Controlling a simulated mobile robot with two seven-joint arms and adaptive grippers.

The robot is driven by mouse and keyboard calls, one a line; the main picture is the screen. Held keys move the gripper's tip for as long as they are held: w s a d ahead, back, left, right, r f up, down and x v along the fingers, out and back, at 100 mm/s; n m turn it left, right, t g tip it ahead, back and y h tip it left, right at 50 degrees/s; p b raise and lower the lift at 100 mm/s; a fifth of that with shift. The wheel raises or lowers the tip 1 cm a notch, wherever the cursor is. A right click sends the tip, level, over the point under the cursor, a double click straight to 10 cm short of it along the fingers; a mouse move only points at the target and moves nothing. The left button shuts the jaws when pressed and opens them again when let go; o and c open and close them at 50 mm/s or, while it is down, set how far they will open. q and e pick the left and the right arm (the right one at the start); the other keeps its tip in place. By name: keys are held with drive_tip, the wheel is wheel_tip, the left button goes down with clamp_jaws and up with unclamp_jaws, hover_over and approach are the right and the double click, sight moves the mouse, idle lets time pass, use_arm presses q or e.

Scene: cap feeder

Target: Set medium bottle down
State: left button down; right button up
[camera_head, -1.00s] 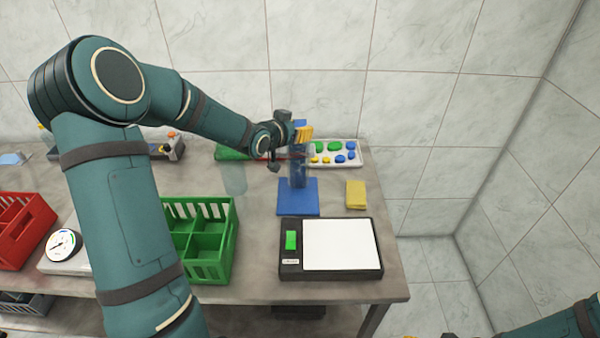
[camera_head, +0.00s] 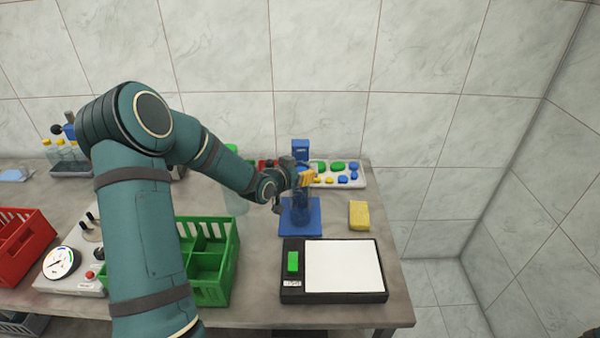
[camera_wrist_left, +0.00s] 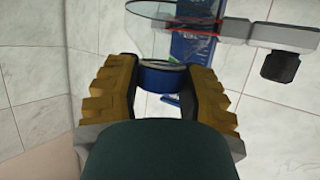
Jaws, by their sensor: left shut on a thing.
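My left gripper (camera_head: 306,179) has yellow fingertips and is shut on the medium bottle. The bottle (camera_head: 299,208) looks see-through and bluish in the head view, upright or nearly so, over the blue mat (camera_head: 285,229). Whether its base touches the mat cannot be told. In the left wrist view, the yellow fingers (camera_wrist_left: 160,92) stand on either side of the bottle's blue part (camera_wrist_left: 161,77), with its clear body (camera_wrist_left: 150,42) beyond. The fingers and wrist hide the bottle's upper part in the head view. My right gripper is out of view.
A black scale with a white plate (camera_head: 344,266) stands in front of the mat, with a yellow sponge (camera_head: 359,215) to the right. A green crate (camera_head: 233,262) is at the left. A blue post (camera_head: 300,150) and a tray of coloured caps (camera_head: 325,184) are behind.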

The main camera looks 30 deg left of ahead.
use_arm(q)
drive_tip(key=c, duration=0.9)
unclamp_jaws()
drive_tip(key=shift+f, duration=0.2)
drive_tip(key=o, duration=0.4)
drive_tip(key=shift+c, duration=0.2)
drive_tip(key=shift+r, duration=0.1)
drive_tip(key=shift+s+r, duration=0.1)
drive_tip(key=shift+r, duration=0.1)
drive_tip(key=p+v, duration=0.1)
drive_tip(key=v, duration=1)
drive_tip(key=shift+s, duration=0.35)
drive_tip(key=shift+r, duration=0.1)
